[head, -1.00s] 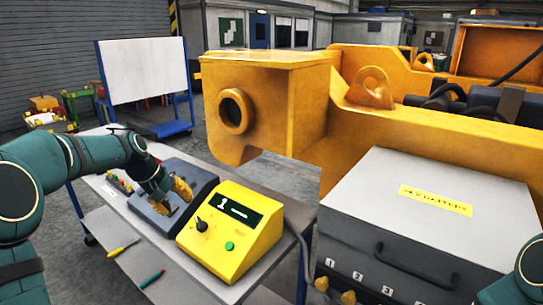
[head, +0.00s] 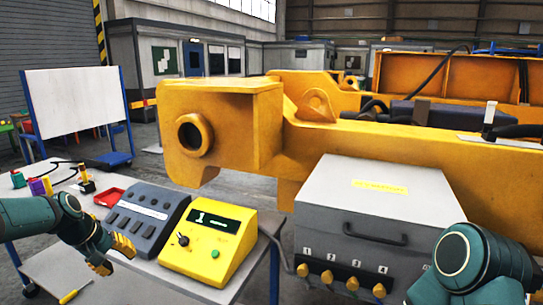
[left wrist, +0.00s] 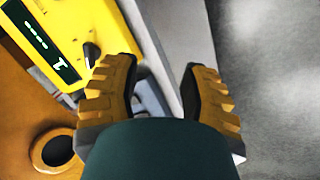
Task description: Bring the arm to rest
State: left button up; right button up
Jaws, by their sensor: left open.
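My left gripper (head: 112,257) hangs just left of the dark grey button box (head: 143,222), near the trolley's front part. Its yellow ribbed fingers are apart with nothing between them, as they also show in the left wrist view (left wrist: 160,72). The yellow control box (head: 209,248) stands to the right of the grey box, with a lit display, a black knob and a green button. It also shows at the upper left of the left wrist view (left wrist: 95,18). My right gripper is out of view; only part of my right arm shows at the lower right.
The trolley top (head: 190,287) also carries a red tray (head: 108,197) and small coloured items. A yellow-handled tool (head: 76,291) lies on the lower shelf. A grey cabinet (head: 375,215) and a large yellow casting (head: 225,130) stand to the right and behind.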

pick_arm(q)
jog(key=s+d+f+m+g, duration=0.1)
jog(key=s+d+f, duration=0.2)
jog(key=d+f, duration=0.65)
jog(key=s+d+f+m+g, duration=0.1)
jog(key=s+d+f, duration=0.1)
jog(key=d+f, duration=0.75)
jog(key=s+d+f+m, duration=0.1)
jog(key=s+d+f, duration=0.4)
jog(key=s, duration=0.3)
jog(key=s+d+f+m, duration=0.2)
jog(key=s+d+f, duration=0.3)
jog(key=s, duration=0.4)
jog(key=shift+f+h, duration=0.3)
jog(key=shift+f, duration=0.15)
jog(key=shift+g, duration=0.3)
grip_shut()
jog(key=c, duration=0.7)
grip_release()
